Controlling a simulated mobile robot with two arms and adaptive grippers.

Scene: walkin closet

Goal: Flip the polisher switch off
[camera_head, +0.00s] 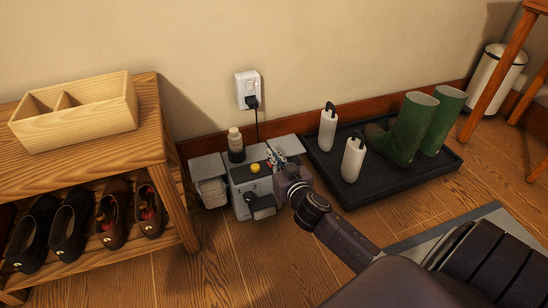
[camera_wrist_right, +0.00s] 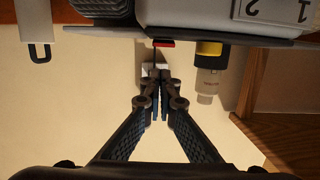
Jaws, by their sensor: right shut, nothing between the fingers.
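The polisher (camera_head: 242,178) is a grey box on the floor against the wall, with a yellow knob (camera_head: 255,168) on top and a roller at each side. The wrist view shows it upside down along the top edge (camera_wrist_right: 190,14), with a small red part (camera_wrist_right: 165,43) that looks like its switch. My right gripper (camera_wrist_right: 158,82) is shut and empty, its tips pointing toward the wall just by the red part. I cannot tell whether they touch. In the head view the right gripper (camera_head: 275,163) is over the polisher's right part, hiding the switch. My left gripper is not in view.
A bottle (camera_head: 236,146) stands at the polisher's back. A cord runs up to a wall outlet (camera_head: 247,88). The shoe bench (camera_head: 150,150) is close on the left. A black tray (camera_head: 385,178) with green boots (camera_head: 410,125) and two white shoe trees lies on the right.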

